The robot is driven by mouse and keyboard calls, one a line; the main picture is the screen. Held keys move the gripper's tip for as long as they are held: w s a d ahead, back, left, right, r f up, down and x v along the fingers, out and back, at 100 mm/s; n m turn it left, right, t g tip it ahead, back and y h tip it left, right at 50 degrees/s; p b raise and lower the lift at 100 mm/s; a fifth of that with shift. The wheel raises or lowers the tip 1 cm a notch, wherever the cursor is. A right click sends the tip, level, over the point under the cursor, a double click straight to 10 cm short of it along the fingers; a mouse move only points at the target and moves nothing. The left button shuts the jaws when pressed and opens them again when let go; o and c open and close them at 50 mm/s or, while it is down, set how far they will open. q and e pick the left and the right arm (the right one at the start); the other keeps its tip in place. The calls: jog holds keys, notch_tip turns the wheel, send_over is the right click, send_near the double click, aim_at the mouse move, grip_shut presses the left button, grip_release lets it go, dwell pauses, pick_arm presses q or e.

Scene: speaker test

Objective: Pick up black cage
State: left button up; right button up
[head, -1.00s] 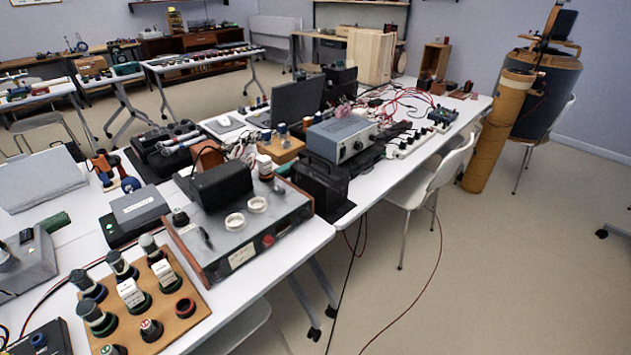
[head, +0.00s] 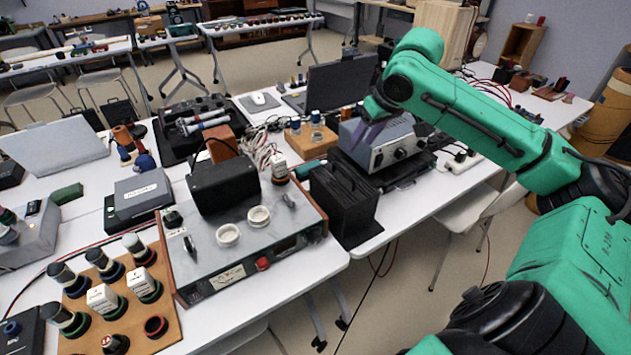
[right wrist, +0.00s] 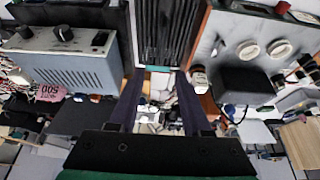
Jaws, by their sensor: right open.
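The black cage (head: 343,204), a dark box with ribbed sides, stands upright at the table's front edge in the head view. It also shows at the top middle of the right wrist view (right wrist: 170,32), where its ribbed face lies just beyond my fingertips. My right gripper (head: 366,138) is above and behind the cage in the head view, in front of the grey-blue power unit. In the right wrist view its two dark fingers (right wrist: 159,74) are spread apart with nothing held between them. My left gripper is not in view.
A grey-blue power unit (head: 378,145) stands right of and behind the cage. A grey panel instrument (head: 245,245) with a black box (head: 224,186) on it stands close to the left. An open laptop (head: 335,84) is behind. Free floor lies in front of the table.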

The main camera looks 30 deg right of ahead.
aim_at(345, 170)
jog(key=f+p, duration=0.2)
jog(key=w+f+p, duration=0.1)
jog(key=shift+a+f, duration=0.1)
jog(key=shift+a, duration=0.3)
jog(key=b+x, duration=0.1)
jog(key=x, duration=0.3)
jog(key=shift+d+f, duration=0.15)
jog(key=shift+d, duration=0.05)
jog(key=shift+w+a+f, duration=0.1)
jog(key=shift+w+f, duration=0.2)
jog(key=shift+f, duration=0.3)
jog(key=x, duration=0.5)
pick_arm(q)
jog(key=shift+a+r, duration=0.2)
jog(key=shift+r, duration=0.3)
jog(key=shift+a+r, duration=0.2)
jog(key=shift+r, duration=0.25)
pick_arm(e)
jog(key=shift+s+r, duration=0.1)
grip_shut()
